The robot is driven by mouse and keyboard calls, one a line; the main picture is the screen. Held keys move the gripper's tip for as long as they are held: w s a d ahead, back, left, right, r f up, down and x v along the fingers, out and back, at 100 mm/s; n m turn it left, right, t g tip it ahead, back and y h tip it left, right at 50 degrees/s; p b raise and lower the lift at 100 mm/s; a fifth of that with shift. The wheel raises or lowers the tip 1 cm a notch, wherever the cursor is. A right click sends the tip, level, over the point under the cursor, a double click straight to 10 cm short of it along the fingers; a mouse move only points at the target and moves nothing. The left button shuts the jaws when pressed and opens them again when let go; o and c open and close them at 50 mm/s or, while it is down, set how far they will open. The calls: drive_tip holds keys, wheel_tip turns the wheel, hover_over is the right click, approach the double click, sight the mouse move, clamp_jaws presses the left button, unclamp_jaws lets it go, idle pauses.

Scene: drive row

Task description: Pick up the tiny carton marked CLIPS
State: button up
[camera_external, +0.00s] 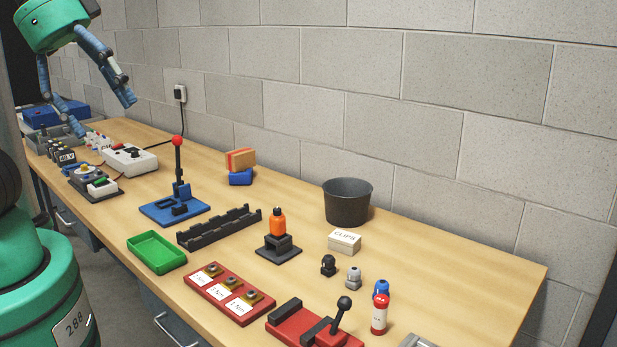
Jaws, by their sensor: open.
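The tiny carton marked CLIPS (344,242) is a small off-white box with dark lettering. It sits on the wooden bench toward the right, just in front of the dark grey bin. My gripper (88,115) is at the upper left, high over the far left end of the bench. Its blue fingers are spread wide, with nothing seen between them. The gripper is far from the carton and apart from it.
A grey bin (348,203) stands close behind the carton. Small dark and light fittings (354,278) stand in front. An orange bottle on a black stand (278,238) is to its left. A red lever tool (315,328) is nearer. Bench right of the bin is clear.

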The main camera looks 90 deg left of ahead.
sight(345, 236)
drive_tip(key=shift+w, duration=0.15)
drive_tip(key=shift+c, duration=0.3)
idle(0.3)
drive_tip(key=w+a+f+n+g, duration=0.15)
drive_tip(key=w+a, duration=0.25)
drive_tip(key=w, duration=0.4)
drive_tip(key=w+a+f+n+y, duration=0.1)
drive_tip(key=w+a+f+n, duration=0.15)
drive_tip(key=w, duration=0.55)
drive_tip(key=w+a+f+n+g, duration=0.15)
drive_tip(key=w+a, duration=0.25)
drive_tip(key=w, duration=0.5)
drive_tip(key=w+a+f+n, duration=0.2)
drive_tip(key=w+a+f, duration=0.6)
drive_tip(key=f, duration=0.3)
drive_tip(key=w+a+f+n+g+b, duration=0.1)
drive_tip(key=w+a+f+n, duration=0.2)
drive_tip(key=w+a+f, duration=0.5)
wheel_tip(345, 236, down, 4)
drive_tip(key=shift+w+a+r+g, duration=0.15)
drive_tip(key=shift+w+a+g, duration=0.1)
drive_tip(key=shift+g, duration=0.05)
drive_tip(key=shift+n, duration=0.25)
